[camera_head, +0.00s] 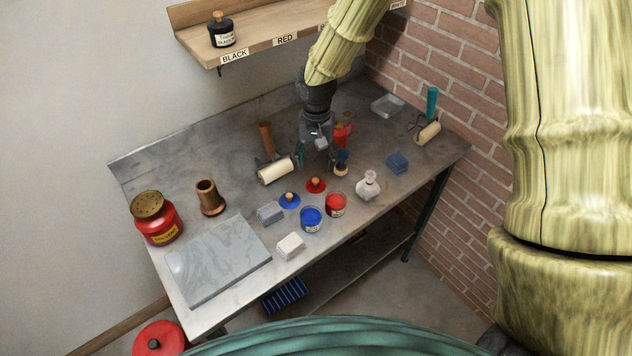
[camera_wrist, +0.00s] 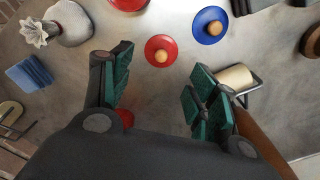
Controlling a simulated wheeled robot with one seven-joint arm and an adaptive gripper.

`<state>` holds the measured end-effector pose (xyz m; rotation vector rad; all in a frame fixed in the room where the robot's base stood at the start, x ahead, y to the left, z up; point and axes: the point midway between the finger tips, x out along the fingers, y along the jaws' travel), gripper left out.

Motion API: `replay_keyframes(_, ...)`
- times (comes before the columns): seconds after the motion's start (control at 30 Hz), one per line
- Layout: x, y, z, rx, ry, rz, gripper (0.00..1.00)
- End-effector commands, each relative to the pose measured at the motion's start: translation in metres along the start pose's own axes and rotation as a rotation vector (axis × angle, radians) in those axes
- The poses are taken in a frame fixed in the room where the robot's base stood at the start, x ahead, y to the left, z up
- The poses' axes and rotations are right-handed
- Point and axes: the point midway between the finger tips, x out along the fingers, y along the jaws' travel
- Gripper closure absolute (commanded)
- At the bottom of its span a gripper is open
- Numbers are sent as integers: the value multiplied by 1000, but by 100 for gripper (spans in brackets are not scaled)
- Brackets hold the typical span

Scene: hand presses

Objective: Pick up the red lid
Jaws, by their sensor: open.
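The red lid (camera_head: 316,185) is a flat disc with a round wooden knob, lying on the metal table near its middle. In the wrist view the red lid (camera_wrist: 161,50) lies ahead of the fingers, near the top centre. My gripper (camera_head: 318,150) is above the table, behind the lid in the head view. In the wrist view my gripper (camera_wrist: 158,88) has its green-padded fingers spread apart with nothing between the tips. The blue lid (camera_head: 289,200) lies just left of the red lid; in the wrist view the blue lid (camera_wrist: 209,25) is to its right.
The red ink jar (camera_head: 335,205) and blue ink jar (camera_head: 311,219) stand in front of the lids. A roller (camera_head: 275,171) lies to the left and a white bottle (camera_head: 367,186) stands to the right. A red object (camera_head: 343,130) stands close beside my gripper.

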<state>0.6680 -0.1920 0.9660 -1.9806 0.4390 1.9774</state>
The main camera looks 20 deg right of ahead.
Motion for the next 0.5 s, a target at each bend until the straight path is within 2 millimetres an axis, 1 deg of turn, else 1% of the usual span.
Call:
replay_keyframes(0.1,14,-3,0,-4,-1,0,41)
replay_keyframes(0.2,24,-2,0,-4,-1,1,41)
replay_keyframes(0.5,35,-1,0,-3,-1,0,41)
